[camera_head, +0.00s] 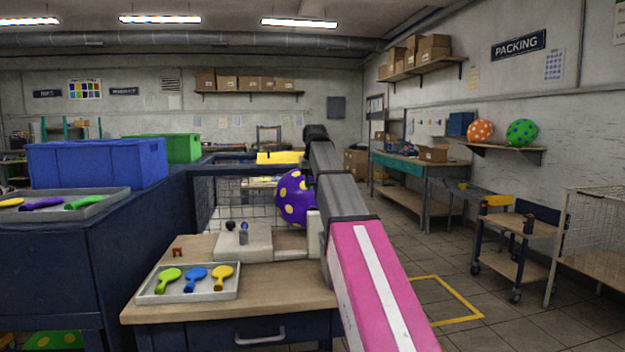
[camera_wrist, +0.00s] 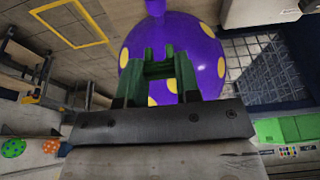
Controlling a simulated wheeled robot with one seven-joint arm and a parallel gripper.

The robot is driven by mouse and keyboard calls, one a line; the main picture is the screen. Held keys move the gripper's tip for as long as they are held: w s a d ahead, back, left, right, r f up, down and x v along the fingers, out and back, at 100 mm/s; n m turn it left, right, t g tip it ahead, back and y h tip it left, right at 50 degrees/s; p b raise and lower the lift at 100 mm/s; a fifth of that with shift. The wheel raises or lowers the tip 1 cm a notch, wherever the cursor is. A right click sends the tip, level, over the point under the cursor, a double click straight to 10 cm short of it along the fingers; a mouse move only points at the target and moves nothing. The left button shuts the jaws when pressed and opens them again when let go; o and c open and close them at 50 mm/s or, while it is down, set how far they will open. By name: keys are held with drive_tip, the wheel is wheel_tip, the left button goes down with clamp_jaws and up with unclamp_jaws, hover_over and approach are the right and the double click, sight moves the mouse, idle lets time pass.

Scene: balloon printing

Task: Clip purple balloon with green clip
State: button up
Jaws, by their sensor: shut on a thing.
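The purple balloon (camera_head: 292,199) with yellow dots is inflated, behind the white machine on the bench in the head view. In the wrist view the balloon (camera_wrist: 205,50) fills the middle beyond my fingers, its narrow neck at the top edge. My gripper (camera_wrist: 160,62) is shut on the small green clip (camera_wrist: 159,71), whose prongs point toward the balloon. The clip overlaps the balloon in the picture; I cannot tell whether they touch. In the head view my arm hides the gripper and clip.
A tray (camera_head: 148,296) with several flat balloons lies on the wooden bench (camera_head: 278,289), near a brown clip (camera_head: 178,252). A white machine (camera_head: 258,240) stands behind it. Blue (camera_head: 98,163) and green (camera_head: 178,148) crates stand left.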

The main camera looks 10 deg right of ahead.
sight(311, 202)
drive_tip(key=shift+x, duration=2.75)
drive_tip(key=shift+s+x, duration=0.15)
drive_tip(key=shift+x, duration=0.6)
drive_tip(key=shift+s+x, duration=0.2)
drive_tip(key=shift+x, duration=0.55)
drive_tip(key=o, duration=0.8)
drive_tip(key=shift+f, duration=0.1)
drive_tip(key=shift+o, duration=0.2)
drive_tip(key=shift+w+r+v, duration=0.1)
drive_tip(key=shift+w+v, duration=0.1)
drive_tip(key=shift+v, duration=1.3)
drive_tip(key=shift+w+r+v, duration=0.1)
drive_tip(key=shift+w+v, duration=0.15)
drive_tip(key=shift+v, duration=1.25)
drive_tip(key=shift+w+v, duration=0.2)
drive_tip(key=shift+v, duration=1.3)
